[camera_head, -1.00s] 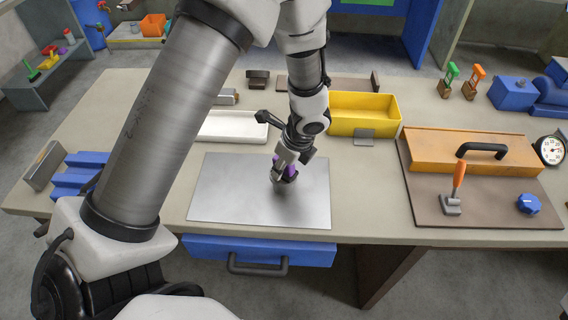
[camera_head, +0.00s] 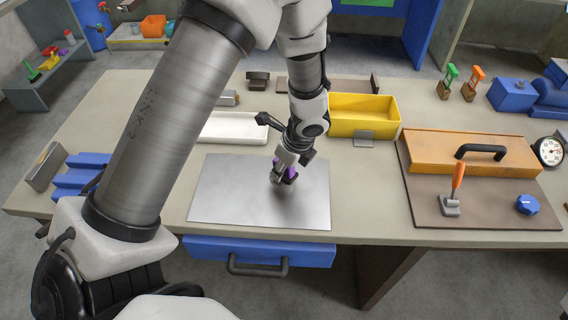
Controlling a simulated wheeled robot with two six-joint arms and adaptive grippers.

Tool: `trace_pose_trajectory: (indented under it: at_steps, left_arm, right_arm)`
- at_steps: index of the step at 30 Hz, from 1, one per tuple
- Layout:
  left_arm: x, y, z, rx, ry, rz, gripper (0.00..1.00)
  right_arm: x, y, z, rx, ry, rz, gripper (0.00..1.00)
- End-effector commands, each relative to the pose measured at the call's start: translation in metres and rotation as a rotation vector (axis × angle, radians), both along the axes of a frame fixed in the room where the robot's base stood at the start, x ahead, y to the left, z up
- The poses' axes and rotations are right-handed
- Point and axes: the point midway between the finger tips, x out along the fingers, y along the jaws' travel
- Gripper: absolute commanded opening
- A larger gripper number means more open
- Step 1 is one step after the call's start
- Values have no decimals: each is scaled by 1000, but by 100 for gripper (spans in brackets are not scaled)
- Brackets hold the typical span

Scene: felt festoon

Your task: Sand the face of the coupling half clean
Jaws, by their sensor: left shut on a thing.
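My left gripper (camera_head: 284,172) comes down over the metal plate (camera_head: 225,195) on the bench. It is shut on a small purple thing (camera_head: 290,173), mostly hidden between the fingers. A grey round piece, likely the coupling half (camera_head: 281,187), shows just below the fingers on the plate. The purple thing is at or just above it; whether they touch I cannot tell. The face of the grey piece is hidden by the gripper. My right gripper is not in view.
Behind the plate are a white tray (camera_head: 232,127) and a yellow bin (camera_head: 364,112). Right is a brown board (camera_head: 480,211) with an orange-handled tool (camera_head: 455,190), a blue knob (camera_head: 527,204) and an orange box (camera_head: 430,150). Blue blocks (camera_head: 82,176) stand left. The plate's left part is clear.

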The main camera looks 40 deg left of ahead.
Motion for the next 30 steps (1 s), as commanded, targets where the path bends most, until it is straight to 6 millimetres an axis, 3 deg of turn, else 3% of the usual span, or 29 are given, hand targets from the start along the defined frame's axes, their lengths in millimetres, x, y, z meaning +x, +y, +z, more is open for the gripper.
trace_pose_trajectory:
  at_steps: [7, 19, 30]
  left_arm:
    - [10, 6, 1, 0, 0, 1, 13]
    - [-11, -6, 2, 1, -1, 0, 13]
    - [9, 5, 2, -1, -2, 2, 13]
  right_arm:
    - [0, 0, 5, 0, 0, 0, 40]
    - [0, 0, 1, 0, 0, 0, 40]
    - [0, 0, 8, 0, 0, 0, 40]
